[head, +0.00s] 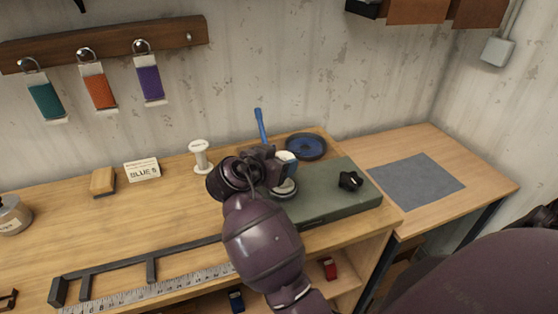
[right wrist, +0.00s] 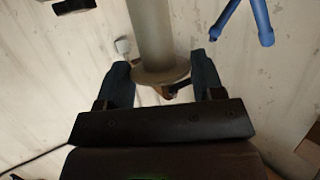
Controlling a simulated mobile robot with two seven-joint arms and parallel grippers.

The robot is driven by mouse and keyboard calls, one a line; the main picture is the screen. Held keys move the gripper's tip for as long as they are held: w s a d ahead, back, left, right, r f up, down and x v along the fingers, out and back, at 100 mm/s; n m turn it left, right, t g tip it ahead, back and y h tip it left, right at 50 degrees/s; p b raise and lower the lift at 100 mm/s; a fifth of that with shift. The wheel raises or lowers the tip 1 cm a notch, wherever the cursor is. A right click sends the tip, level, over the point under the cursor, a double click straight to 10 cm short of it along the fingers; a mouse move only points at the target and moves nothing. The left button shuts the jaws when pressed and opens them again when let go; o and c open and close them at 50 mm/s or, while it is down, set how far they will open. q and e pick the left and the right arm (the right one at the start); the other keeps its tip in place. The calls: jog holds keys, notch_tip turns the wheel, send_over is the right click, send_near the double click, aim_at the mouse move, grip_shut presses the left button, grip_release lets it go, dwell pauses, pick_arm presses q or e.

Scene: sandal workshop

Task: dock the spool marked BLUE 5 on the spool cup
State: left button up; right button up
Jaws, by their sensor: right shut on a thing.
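My right gripper (head: 284,166) is above the left part of the green machine base and shut on a pale spool (head: 287,157), partly hidden by the wrist. In the right wrist view, a beige-grey stem with a round flange (right wrist: 160,75) stands between the two fingers (right wrist: 162,85). I cannot read a mark on it. Below the gripper a pale round rim (head: 284,188) shows on the green base; I cannot tell whether it is the spool cup or the spool's flange. The card reading BLUE 5 (head: 142,169) stands on the bench. My left gripper is not in view.
Another white spool (head: 200,157) stands left of the gripper. The green base (head: 325,205) carries a black knob (head: 350,181). A dark blue dish (head: 305,146) and a blue upright tool (head: 261,125) are behind. A ruler (head: 160,288) lies in front; a grey mat (head: 415,183) is clear.

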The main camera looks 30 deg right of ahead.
dwell(0.6)
jog(key=shift+f+b, duration=0.4)
jog(key=shift+f, duration=0.15)
jog(key=o, duration=0.6)
